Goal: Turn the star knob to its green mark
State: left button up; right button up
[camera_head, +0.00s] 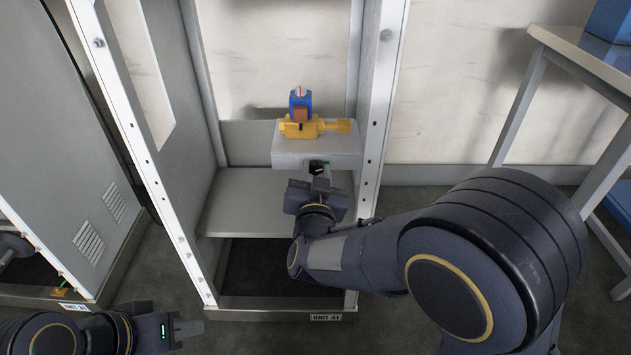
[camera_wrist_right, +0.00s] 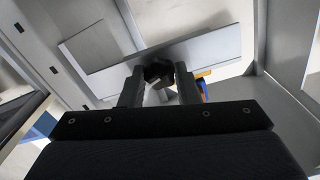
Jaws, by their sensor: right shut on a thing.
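The black star knob (camera_wrist_right: 158,71) sits between the two fingers of my right gripper (camera_wrist_right: 159,86) in the wrist view, and the gripper is shut on it. In the head view the knob (camera_head: 317,167) is a small dark shape at the front of a grey box, partly hidden by my right gripper (camera_head: 318,182). A tiny green spot (camera_head: 327,162) shows beside it; I cannot tell how the knob is turned relative to it. My left gripper (camera_head: 190,328) is low at the left, away from the knob; its opening is unclear.
The grey box (camera_head: 290,155) carries a yellow valve body (camera_head: 316,128) with a blue part (camera_head: 300,101) on top. It sits inside an open frame labelled Unit 41, with a white post (camera_head: 383,110) on the right. A table (camera_head: 580,60) stands at the right.

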jog(key=shift+f+m+b, duration=0.15)
jog(key=shift+m+b, duration=1.1)
jog(key=shift+m, duration=0.55)
jog(key=o, duration=1)
jog(key=shift+c, duration=0.2)
jog(key=shift+s, duration=0.15)
jog(key=s+p, duration=0.2)
jog(key=s, duration=0.5)
jog(key=shift+s, duration=0.3)
